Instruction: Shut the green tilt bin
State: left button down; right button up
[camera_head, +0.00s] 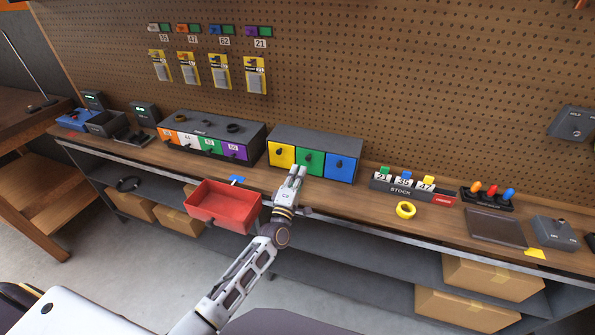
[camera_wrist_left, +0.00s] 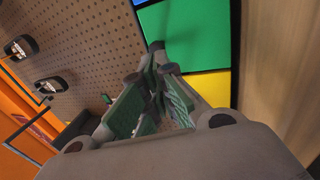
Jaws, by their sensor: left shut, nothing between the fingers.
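The green tilt bin (camera_head: 309,160) is the middle front of a dark grey three-bin unit, between the yellow bin (camera_head: 281,155) and the blue bin (camera_head: 340,167). Its front looks about in line with its neighbours. In the left wrist view the green front (camera_wrist_left: 195,35) fills the top middle, with a dark knob at its lower left edge. My left gripper (camera_head: 297,171) is shut and empty, right in front of the green bin; its fingertips (camera_wrist_left: 160,68) are close to the knob. I cannot tell whether they touch. My right gripper is not in view.
An open red tray (camera_head: 222,206) sticks out past the bench's front edge, left of my left arm. A four-drawer unit (camera_head: 210,138) stands left of the bins. A yellow tape roll (camera_head: 405,210) and a stock block (camera_head: 400,187) are to the right. Pegboard rises behind.

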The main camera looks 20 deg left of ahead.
aim_at(306, 150)
pick_arm(q)
jog(key=shift+w+r+p, duration=0.15)
jog(key=shift+r+p, duration=0.15)
jog(key=shift+p, duration=0.15)
jog(key=shift+w+r+g+p, duration=0.2)
jog(key=shift+g+p, duration=0.2)
jog(key=shift+p, duration=0.15)
jog(key=shift+w+d+r+p, duration=0.1)
jog(key=shift+w+r+p, duration=0.2)
jog(key=shift+w, duration=0.15)
jog(key=shift+w+r+p, duration=0.25)
jog(key=shift+w+p, duration=0.05)
jog(key=shift+w, duration=0.15)
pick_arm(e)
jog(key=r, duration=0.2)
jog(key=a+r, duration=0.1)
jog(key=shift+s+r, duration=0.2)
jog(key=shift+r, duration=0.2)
pick_arm(q)
jog(key=shift+w+r, duration=0.1)
jog(key=shift+w, duration=0.05)
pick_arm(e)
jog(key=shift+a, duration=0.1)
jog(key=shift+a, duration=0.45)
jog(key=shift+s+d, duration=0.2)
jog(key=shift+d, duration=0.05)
